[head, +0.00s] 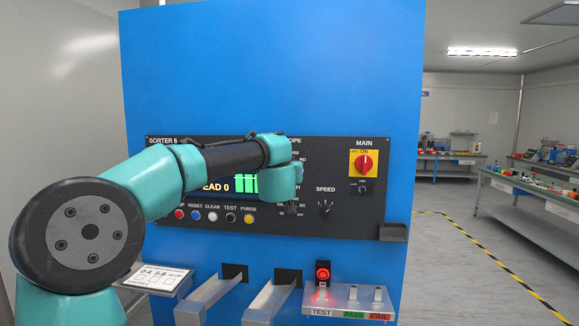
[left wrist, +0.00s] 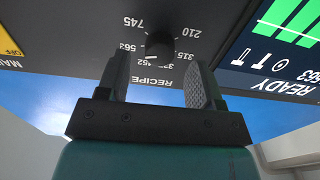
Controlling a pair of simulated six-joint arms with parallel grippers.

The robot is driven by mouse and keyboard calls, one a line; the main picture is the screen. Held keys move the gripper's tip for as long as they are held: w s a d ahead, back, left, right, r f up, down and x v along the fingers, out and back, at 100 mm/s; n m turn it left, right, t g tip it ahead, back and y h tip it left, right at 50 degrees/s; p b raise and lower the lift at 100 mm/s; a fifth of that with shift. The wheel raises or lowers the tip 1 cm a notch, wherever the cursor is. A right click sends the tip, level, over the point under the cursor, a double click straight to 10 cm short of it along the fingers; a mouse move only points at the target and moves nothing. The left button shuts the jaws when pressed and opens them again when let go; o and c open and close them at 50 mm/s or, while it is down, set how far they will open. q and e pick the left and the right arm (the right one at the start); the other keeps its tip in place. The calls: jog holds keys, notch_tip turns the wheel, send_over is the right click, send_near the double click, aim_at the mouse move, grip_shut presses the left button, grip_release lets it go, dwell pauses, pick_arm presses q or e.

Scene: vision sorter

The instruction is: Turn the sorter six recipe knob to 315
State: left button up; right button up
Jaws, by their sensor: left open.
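The recipe knob (left wrist: 160,44) is a dark round knob on the black panel. In the left wrist view, which shows the panel upside down, numbers including 745, 563, 315 and 210 ring it. A white mark by the knob is on the side of the RECIPE label; I cannot tell its exact number. My left gripper (left wrist: 160,66) is open, its fingertips on either side of the knob's near edge. I cannot tell whether they touch it. In the head view my teal left wrist hides the recipe knob on sorter six's panel (head: 344,215). My right gripper is not in view.
The panel also bears the speed knob (head: 324,208), the red main switch (head: 365,163) on yellow, and a row of buttons. The screen (left wrist: 285,45) reads READY and 563. Below are chutes and a test stand (head: 347,300) with a lit red lamp.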

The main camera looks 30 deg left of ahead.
pick_arm(q)
jog(key=shift+x, duration=1.35)
jog(key=c, duration=0.9)
